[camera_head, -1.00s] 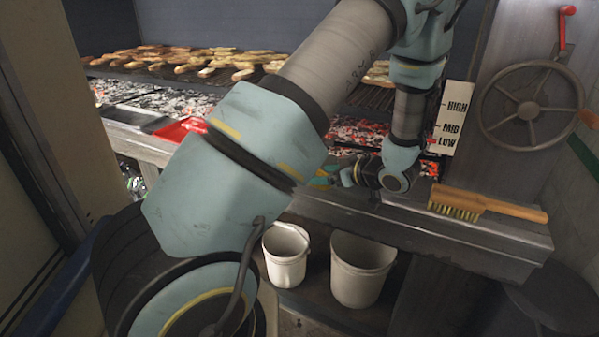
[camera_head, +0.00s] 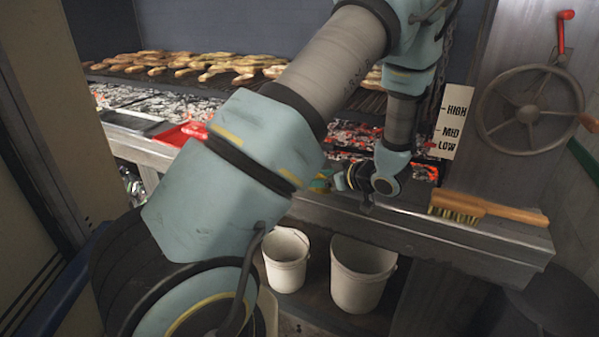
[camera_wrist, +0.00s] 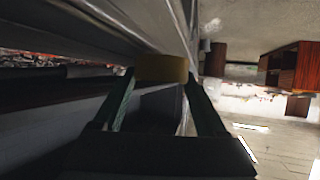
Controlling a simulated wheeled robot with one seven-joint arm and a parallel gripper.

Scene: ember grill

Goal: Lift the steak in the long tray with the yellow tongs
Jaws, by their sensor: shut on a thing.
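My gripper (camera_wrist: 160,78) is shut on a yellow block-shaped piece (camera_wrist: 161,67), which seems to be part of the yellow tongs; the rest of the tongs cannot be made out. In the head view my gripper (camera_head: 321,181) is low over the front ledge of the grill, partly hidden behind my own arm. A dark flat tray (camera_head: 135,121) lies on the ledge at the left, beside a red tray (camera_head: 183,133). I cannot tell which is the long tray. No steak can be made out in either view.
Glowing coals (camera_head: 165,99) lie behind the ledge, under a grate with several pieces of food (camera_head: 190,62). A brush (camera_head: 488,208) lies on the ledge at right. Two white buckets (camera_head: 286,262) (camera_head: 362,277) stand below. A crank wheel (camera_head: 529,112) is on the right wall.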

